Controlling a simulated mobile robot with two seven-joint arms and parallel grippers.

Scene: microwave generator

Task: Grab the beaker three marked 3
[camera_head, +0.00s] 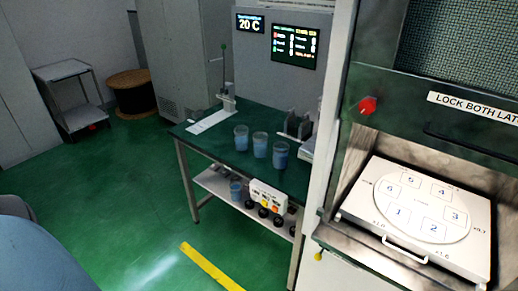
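Three beakers with blue contents stand upright in a row on the green-topped table (222,150): a left beaker (241,138), a middle beaker (260,145) and a right beaker (280,155). A further blue beaker (236,190) is on the table's lower shelf. No number can be read on any beaker, so I cannot tell which is marked 3. Neither of my grippers is in view, and nothing touches the beakers.
At right, an open chamber holds a white tray (372,232) with a numbered round plate (425,208) and front handle.

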